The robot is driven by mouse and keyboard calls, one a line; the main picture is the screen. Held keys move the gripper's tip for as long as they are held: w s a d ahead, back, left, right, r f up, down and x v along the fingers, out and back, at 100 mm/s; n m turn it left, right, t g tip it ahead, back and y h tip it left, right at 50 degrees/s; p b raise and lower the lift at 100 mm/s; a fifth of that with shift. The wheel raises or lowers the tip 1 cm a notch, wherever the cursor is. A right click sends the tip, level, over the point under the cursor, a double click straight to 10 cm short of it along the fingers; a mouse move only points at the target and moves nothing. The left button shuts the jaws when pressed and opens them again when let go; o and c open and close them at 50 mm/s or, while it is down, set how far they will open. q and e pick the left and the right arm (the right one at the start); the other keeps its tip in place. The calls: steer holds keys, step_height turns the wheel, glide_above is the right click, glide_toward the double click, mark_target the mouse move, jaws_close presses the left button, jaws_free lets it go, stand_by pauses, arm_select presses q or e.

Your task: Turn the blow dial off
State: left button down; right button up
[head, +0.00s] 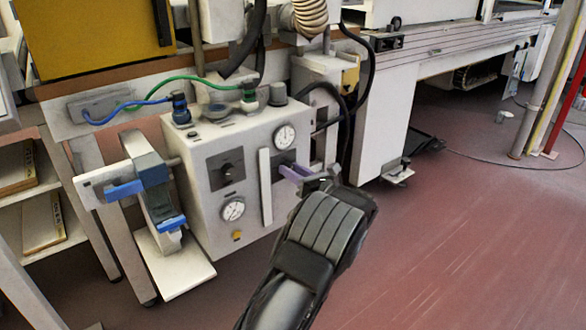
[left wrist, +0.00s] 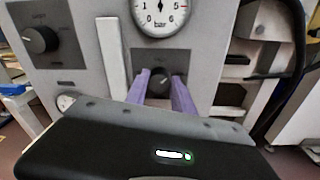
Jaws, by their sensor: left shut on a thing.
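The grey control box (head: 205,145) carries two black dials. The left dial (head: 227,170) stands clear on a dark square plate and also shows in the left wrist view (left wrist: 40,39). The right dial (left wrist: 161,78) sits on its own dark plate (head: 281,158) below the upper pressure gauge (head: 285,136). Its label is too small to read. My left gripper (head: 290,171) has purple fingers, which also show in the left wrist view (left wrist: 161,84). They are shut on the right dial, one on each side. In the head view the gripper mostly hides this dial. My right gripper is out of view.
A white vertical bar (head: 265,187) stands out between the two dials, just left of my fingers. A second gauge (head: 233,208) and a yellow button (head: 237,236) are lower down. Blue and green hoses (head: 180,80) run above the box. The red floor at right is open.

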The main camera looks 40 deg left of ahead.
arm_select(q)
steer(key=shift+s+f+n+t+b, duration=0.1)
steer(key=shift+n+t+b, duration=0.2)
steer(key=shift+n+b, duration=2.8)
steer(key=shift+s+f+n+t+b, duration=0.2)
steer(key=shift+n+b, duration=1.15)
steer(key=shift+n, duration=3.5)
steer(key=shift+r+n+t+b, duration=0.1)
steer(key=shift+n+t+b, duration=0.3)
steer(key=shift+n+b, duration=2.7)
steer(key=shift+n+p, duration=0.85)
steer(key=shift+n, duration=0.2)
steer(key=c, duration=1.1)
jaws_free()
